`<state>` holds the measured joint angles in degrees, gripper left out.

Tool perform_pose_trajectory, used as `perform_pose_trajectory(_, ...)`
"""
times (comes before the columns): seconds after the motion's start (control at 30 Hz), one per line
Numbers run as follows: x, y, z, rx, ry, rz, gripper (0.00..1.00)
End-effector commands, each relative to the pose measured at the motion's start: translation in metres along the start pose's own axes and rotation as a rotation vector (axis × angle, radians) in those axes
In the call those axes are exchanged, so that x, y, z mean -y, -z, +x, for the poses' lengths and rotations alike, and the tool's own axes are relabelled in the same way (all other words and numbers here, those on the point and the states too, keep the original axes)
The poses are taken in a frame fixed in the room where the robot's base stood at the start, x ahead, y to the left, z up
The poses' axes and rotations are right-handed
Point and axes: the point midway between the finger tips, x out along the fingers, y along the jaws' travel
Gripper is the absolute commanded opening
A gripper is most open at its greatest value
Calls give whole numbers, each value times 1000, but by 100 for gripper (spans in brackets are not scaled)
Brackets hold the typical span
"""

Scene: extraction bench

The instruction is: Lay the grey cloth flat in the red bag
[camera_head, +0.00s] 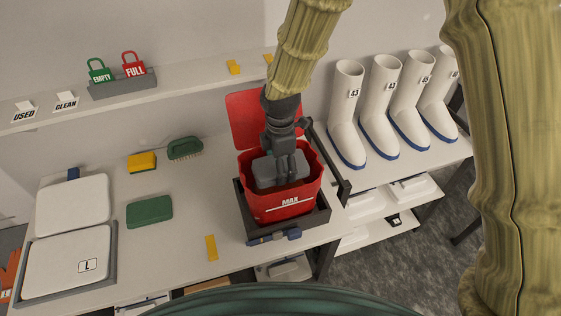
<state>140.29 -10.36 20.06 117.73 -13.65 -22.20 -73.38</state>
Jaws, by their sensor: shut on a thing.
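The red bag (272,208), marked MAX on its front, stands open in a dark tray (318,219) on the bench. Its red lid (247,112) is raised behind it. My gripper (284,176) points down into the bag's mouth from above. It is shut on the grey cloth (264,174), a folded-looking grey block that shows on both sides of the fingers, inside the bag's rim. The fingers hide the middle of the cloth. I cannot tell whether the cloth touches the bag's floor.
Several white boots (346,115) stand right of the bag. Left are a green pad (149,211), a yellow sponge (142,162), a green brush (185,148) and white folded items (68,262). A shelf (180,94) runs behind. Bench space is clear left of the bag.

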Motion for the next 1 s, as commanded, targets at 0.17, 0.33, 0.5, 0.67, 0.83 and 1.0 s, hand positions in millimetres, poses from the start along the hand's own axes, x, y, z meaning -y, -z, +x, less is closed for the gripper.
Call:
perform_pose_trajectory(0.17,0,0,2,0,0,-1,51)
perform_pose_trajectory(0.33,0,0,2,0,0,-1,51)
perform_pose_trajectory(0.5,0,0,2,0,0,-1,99)
perform_pose_trajectory(0.67,0,0,2,0,0,-1,100)
perform_pose_trajectory(0.83,0,0,2,0,0,-1,100)
perform_pose_trajectory(1.0,0,0,-4,0,-2,-1,100)
